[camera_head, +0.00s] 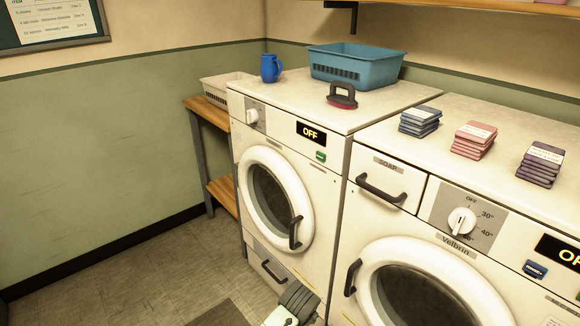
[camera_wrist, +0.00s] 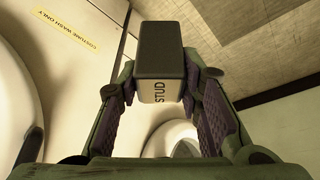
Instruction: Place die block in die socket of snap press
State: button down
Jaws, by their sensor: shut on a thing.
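In the wrist view, my gripper (camera_wrist: 160,78) is shut on a small block with a dark grey face and a cream side marked "STUD". This block, apparently the die block (camera_wrist: 160,48), sits between the two fingertips, clear of the surfaces behind it. In the head view, my gripper (camera_head: 299,298) is low at the bottom edge, in front of the left washer. The block cannot be made out there. I see no snap press or die socket in either view.
The left washer (camera_head: 290,110) carries a blue basket (camera_head: 355,72), a blue mug (camera_head: 270,68) and a red dark-handled tool (camera_head: 342,97). The right washer (camera_head: 470,140) carries blue (camera_head: 419,121), pink (camera_head: 474,140) and purple (camera_head: 540,164) stacks. Open floor (camera_head: 130,270) lies left.

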jog(key=f, duration=0.1)
jog(key=a+f, duration=0.1)
jog(key=f, duration=0.1)
jog(key=w+a+f, duration=0.1)
jog(key=shift+f, duration=0.2)
jog(key=shift+a, duration=0.2)
